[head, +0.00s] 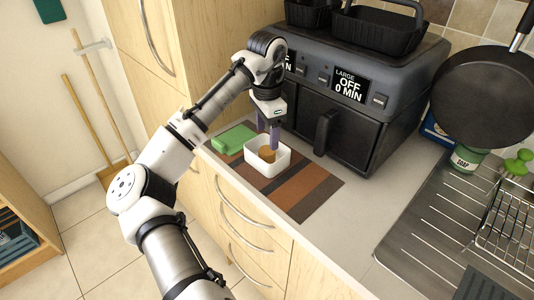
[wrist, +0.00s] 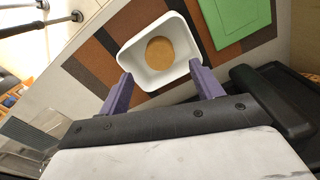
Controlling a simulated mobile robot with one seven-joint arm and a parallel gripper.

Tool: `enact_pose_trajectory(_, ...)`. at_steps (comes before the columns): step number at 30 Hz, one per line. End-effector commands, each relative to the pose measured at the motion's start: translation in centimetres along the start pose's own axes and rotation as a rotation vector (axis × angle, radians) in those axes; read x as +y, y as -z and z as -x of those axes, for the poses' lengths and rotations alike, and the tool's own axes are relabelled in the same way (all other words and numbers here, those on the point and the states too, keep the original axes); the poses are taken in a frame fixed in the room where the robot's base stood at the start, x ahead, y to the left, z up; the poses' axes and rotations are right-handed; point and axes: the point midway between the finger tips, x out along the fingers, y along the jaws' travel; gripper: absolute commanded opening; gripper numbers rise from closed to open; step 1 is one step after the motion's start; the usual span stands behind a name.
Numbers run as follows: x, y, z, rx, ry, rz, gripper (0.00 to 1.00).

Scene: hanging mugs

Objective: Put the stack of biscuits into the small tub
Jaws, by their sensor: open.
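The small tub (head: 281,161) is white, open-topped and stands on a striped mat. The stack of biscuits (wrist: 160,51) is round and brown and lies inside the tub in the wrist view; it also shows inside the tub in the head view (head: 266,154). How many biscuits are in the stack cannot be told. My gripper (wrist: 163,87) has purple fingers spread apart, with nothing between them. In the head view my gripper (head: 268,140) is above the tub, near its back side, pointing down.
A green lid-like piece (head: 233,138) lies at the mat's back left. The striped mat (head: 305,190) lies on the counter. A dark air fryer (head: 335,115) stands close behind the tub. A metal sink drainer (head: 440,230) is at right, with a hanging pan (head: 482,95) above.

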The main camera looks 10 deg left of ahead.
Motion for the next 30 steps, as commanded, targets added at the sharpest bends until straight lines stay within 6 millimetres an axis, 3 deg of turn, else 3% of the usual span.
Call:
enact_pose_trajectory(6, 0.0, 0.0, 4.7, -0.002, 0.006, 0.002, 0.65)
enact_pose_trajectory(13, 0.0, 0.0, 8.3, -0.001, 0.003, 0.002, 0.65)
enact_pose_trajectory(18, 0.0, 0.0, 9.4, 0.0, 0.001, 0.002, 0.65)
enact_pose_trajectory(30, 0.0, 0.0, 9.7, 0.0, 0.0, 0.001, 0.65)
